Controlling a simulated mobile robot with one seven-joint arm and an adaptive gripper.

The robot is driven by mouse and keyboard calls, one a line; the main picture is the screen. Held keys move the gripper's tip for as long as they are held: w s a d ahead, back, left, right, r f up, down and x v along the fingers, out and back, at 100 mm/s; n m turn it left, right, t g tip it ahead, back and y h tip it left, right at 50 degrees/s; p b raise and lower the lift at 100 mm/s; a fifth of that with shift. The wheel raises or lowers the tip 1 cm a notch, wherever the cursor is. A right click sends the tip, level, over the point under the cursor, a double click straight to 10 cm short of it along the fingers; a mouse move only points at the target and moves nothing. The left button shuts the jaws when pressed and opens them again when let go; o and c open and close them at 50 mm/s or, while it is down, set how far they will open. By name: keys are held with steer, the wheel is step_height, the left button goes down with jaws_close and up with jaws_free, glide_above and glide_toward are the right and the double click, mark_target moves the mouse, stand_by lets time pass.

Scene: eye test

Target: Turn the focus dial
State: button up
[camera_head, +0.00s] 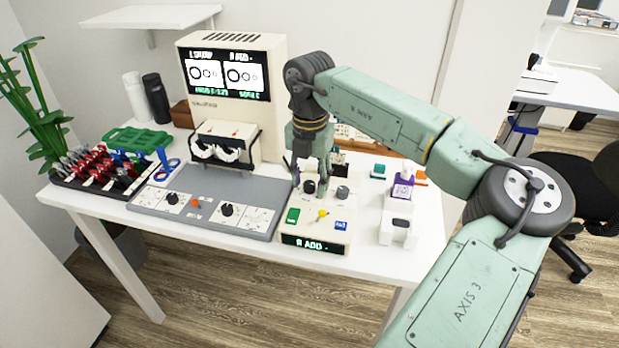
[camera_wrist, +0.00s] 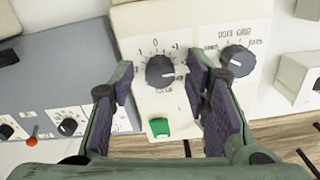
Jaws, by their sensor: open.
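A round black dial (camera_wrist: 160,72) with a numbered scale around it sits on the cream control box (camera_head: 320,222); its small label is hard to read. It also shows in the head view, under my gripper (camera_head: 311,172). In the wrist view my gripper (camera_wrist: 161,80) is open, one purple-padded finger left of this dial and one right. Neither finger visibly touches it; I cannot tell how far down they reach beside it. A second dark dial (camera_wrist: 237,61) is to the right, outside the fingers, and also shows in the head view (camera_head: 342,192).
A green button (camera_head: 292,215), a yellow lever (camera_head: 322,214) and a blue button (camera_head: 341,225) are on the box's front. A grey panel with knobs (camera_head: 200,222) lies left. The cream machine with a screen (camera_head: 228,73) stands behind. A white holder (camera_head: 398,229) stands right.

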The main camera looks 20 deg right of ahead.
steer(key=shift+c, duration=0.4)
jaws_close()
steer(key=shift+f+n+b, duration=0.15)
steer(key=shift+n+b, duration=0.8)
steer(key=shift+n, duration=0.15)
steer(key=shift+r+n+b, duration=0.2)
steer(key=shift+n+b, duration=0.15)
steer(key=shift+n, duration=0.75)
steer(key=shift+o, duration=0.4)
jaws_free()
